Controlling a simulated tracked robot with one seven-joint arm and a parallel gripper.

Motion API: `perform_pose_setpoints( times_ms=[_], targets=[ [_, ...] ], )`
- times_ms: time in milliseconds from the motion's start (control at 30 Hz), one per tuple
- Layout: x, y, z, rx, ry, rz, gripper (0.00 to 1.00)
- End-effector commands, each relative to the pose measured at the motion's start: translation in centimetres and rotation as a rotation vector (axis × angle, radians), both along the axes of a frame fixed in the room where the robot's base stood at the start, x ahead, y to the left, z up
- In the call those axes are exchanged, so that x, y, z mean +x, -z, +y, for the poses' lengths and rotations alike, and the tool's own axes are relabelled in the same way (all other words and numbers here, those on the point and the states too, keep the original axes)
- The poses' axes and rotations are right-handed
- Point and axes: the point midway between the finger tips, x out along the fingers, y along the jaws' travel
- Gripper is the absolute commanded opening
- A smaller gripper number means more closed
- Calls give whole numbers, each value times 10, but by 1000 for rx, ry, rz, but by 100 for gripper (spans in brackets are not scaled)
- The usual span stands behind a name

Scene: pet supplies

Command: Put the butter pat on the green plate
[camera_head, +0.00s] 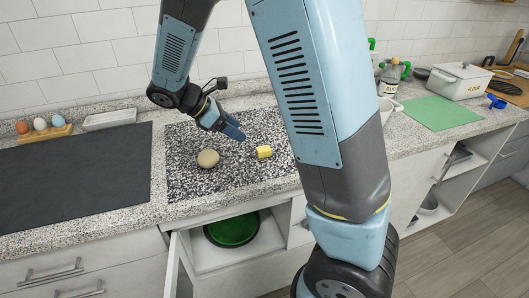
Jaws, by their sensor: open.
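A small yellow butter pat (264,152) lies on the speckled black-and-white mat on the counter. A green plate (232,230) sits inside the open drawer below the counter. My gripper (238,132) hangs above the mat, up and to the left of the butter pat, apart from it. It is open and I see nothing held in it. My arm crosses the middle of the view and hides part of the counter behind it.
A round beige item (208,158) lies left of the butter on the speckled mat (185,180). The drawer (205,262) stands open. An egg holder (45,134) and white dish (109,120) stand at back left.

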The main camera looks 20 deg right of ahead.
Motion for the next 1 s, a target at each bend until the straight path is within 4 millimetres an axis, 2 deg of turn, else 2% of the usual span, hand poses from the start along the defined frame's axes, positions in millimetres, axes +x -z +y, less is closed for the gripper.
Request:
perform_pose_setpoints(
  times_ms=[300, 667, 1000],
  targets=[
    [-2, 39, -39, -1, 4, 2, 64],
    [-2, 57, -58, 1, 4, 1, 64],
    [0, 87, -86, 2, 4, 0, 64]
  ],
)
